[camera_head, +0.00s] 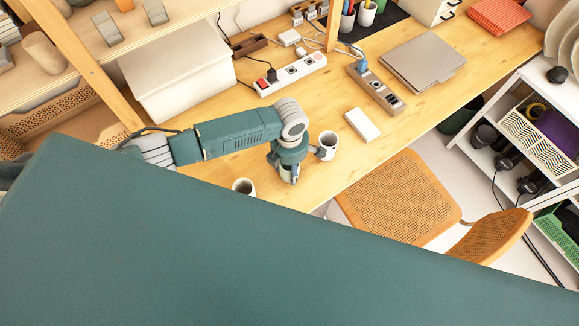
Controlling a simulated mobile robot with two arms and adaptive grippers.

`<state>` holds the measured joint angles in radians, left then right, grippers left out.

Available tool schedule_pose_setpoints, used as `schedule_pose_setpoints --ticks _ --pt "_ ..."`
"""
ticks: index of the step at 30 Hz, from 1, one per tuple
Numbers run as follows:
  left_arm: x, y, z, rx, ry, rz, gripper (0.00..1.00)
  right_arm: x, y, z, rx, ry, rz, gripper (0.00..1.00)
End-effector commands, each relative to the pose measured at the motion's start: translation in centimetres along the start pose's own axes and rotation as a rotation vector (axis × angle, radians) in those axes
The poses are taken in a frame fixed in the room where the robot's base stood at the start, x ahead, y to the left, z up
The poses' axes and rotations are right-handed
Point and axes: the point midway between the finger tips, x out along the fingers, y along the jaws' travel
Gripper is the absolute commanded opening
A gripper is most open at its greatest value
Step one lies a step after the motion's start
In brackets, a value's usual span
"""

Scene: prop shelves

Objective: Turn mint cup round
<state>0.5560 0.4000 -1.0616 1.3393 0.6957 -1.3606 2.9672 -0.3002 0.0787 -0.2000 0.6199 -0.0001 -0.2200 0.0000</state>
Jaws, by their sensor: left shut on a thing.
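My left gripper (289,174) reaches in from the left and points down over the desk. The cups' tints are hard to tell apart. My right gripper is not in view.
A white box (362,125) lies right of the cups. A power strip (292,74), a brown block (376,91) and a laptop (422,63) lie farther back. A chair (400,195) stands at the desk's front edge. A large white bin (183,75) is behind my arm.

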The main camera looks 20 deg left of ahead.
Motion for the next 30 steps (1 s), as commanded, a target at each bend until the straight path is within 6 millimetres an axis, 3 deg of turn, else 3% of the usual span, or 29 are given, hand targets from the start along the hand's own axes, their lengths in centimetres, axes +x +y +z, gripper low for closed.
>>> schedule_pose_setpoints --ticks 3,4,7,16,20,30 --pt "0.2 0.0 0.0 0.0 0.0 0.0 0.16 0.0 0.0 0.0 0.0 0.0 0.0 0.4" --pt "0.2 0.0 0.0 0.0 -0.001 0.0 0.49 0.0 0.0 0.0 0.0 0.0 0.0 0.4" --pt "0.2 0.0 0.0 0.0 -0.001 0.0 0.69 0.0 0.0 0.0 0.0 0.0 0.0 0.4" --pt "0.1 0.0 0.0 0.0 0.0 0.0 0.69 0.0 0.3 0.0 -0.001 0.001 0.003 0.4" --pt "-0.9 0.0 0.1 0.0 -0.002 0.0 0.69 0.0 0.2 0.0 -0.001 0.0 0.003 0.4" --pt "-7.8 0.0 0.1 0.001 -0.005 0.001 0.69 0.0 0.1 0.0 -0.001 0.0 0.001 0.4"
